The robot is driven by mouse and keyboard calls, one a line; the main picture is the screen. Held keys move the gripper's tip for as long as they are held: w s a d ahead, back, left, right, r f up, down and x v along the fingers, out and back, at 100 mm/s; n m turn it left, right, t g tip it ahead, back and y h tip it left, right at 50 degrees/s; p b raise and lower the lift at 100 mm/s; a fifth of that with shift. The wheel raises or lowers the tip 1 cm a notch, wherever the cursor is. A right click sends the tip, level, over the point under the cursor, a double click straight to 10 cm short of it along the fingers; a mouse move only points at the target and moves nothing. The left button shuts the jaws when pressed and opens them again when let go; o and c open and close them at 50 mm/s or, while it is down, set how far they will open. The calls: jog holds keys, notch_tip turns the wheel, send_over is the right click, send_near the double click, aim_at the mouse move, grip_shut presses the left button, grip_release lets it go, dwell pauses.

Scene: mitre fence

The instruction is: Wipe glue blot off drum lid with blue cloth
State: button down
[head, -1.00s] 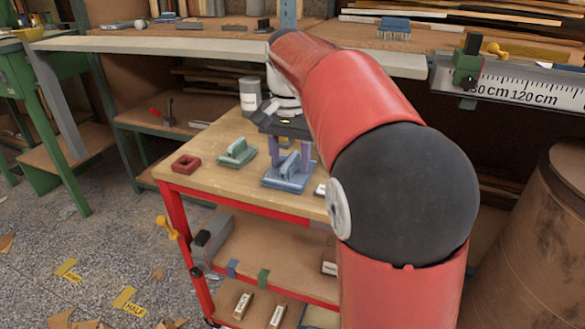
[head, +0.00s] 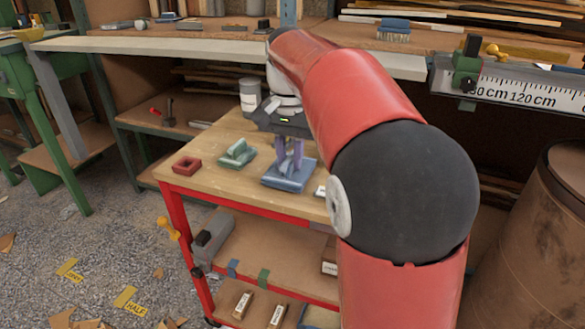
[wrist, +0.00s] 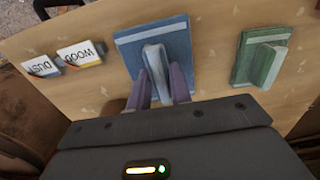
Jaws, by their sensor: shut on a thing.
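The blue cloth (head: 285,184) is a flat blue pad with a raised grip, lying on the wooden cart top. In the wrist view the blue cloth (wrist: 131,58) has its pale grip standing between two purple fingers. My gripper (head: 290,160) is shut on this grip from above; the wrist view also shows my gripper (wrist: 160,80) there. The pad looks still flat on the cart. A brown drum (head: 525,240) stands at the right edge, its lid (head: 572,165) partly cut off by the frame. I cannot make out a glue blot on it.
A green pad with a grip (head: 237,153), a red square frame (head: 186,165) and a grey can (head: 250,94) share the red cart's top (head: 215,140). Labelled blocks (wrist: 80,54) lie beside the blue cloth. A workbench (head: 220,45) runs behind.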

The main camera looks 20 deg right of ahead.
aim_at(290, 157)
jog(key=shift+r+p, duration=1.9)
jog(key=shift+r, duration=1.2)
